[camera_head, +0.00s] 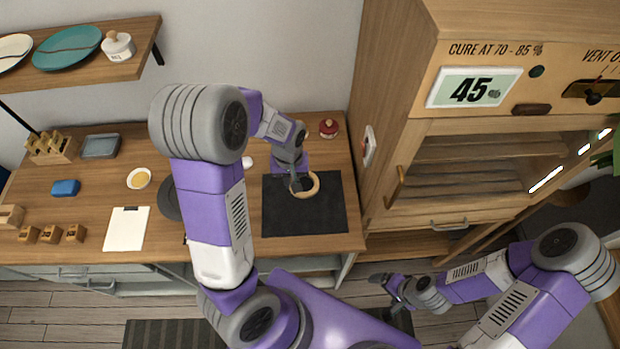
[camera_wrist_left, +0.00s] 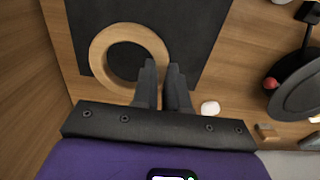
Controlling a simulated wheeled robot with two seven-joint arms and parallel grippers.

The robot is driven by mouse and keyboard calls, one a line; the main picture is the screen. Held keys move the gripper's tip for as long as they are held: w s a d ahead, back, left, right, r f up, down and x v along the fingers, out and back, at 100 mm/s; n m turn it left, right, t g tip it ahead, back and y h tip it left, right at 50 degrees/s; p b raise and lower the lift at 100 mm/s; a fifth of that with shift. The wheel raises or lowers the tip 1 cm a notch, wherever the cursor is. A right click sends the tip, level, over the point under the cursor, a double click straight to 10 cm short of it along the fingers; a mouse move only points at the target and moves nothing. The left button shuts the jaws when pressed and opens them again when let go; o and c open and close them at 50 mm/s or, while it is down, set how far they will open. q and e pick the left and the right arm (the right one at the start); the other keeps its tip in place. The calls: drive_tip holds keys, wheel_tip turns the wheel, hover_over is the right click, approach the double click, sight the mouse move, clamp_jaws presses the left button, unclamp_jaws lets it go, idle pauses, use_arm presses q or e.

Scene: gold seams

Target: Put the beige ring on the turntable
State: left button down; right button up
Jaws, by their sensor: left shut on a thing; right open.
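The beige ring (camera_head: 316,184) is at the far part of the black mat, and it also shows in the left wrist view (camera_wrist_left: 97,56). My left gripper (camera_head: 296,186) is shut on the ring's rim; its fingers (camera_wrist_left: 164,72) meet the ring's right side in the wrist view. I cannot tell whether the ring touches the mat or hangs just above it. A dark round disc, likely the turntable (camera_head: 168,198), lies left of the mat, partly hidden by my left arm. It shows at the wrist view's right edge (camera_wrist_left: 299,92). My right gripper (camera_head: 386,284) is open and empty, low in front of the cabinet.
The black mat (camera_head: 330,218) lies on the wooden table. A red-lidded pot (camera_head: 328,128) stands behind it. A white clipboard (camera_head: 126,229), a small bowl (camera_head: 138,178) and a blue block (camera_head: 65,188) are farther left. The tall wooden cabinet (camera_head: 395,110) bounds the table's right side.

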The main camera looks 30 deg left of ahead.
use_arm(q)
hover_over(293, 202)
drive_tip(key=f, duration=0.3)
drive_tip(key=f+b, duration=0.1)
drive_tip(key=shift+s+f, duration=0.25)
drive_tip(key=shift+f, duration=0.15)
drive_tip(key=shift+w+f, duration=0.1)
drive_tip(key=shift+f, duration=0.5)
wheel_tip(293, 202, down, 3)
drive_tip(key=shift+f+b, duration=0.1)
drive_tip(key=shift+b, duration=0.2)
drive_tip(key=shift+w, duration=0.1)
drive_tip(key=shift+f, duration=0.15)
drive_tip(key=c, duration=1.2)
unclamp_jaws()
use_arm(e)
drive_tip(key=shift+s+f, duration=0.3)
drive_tip(key=shift+f, duration=0.65)
use_arm(q)
drive_tip(key=shift+o, duration=0.2)
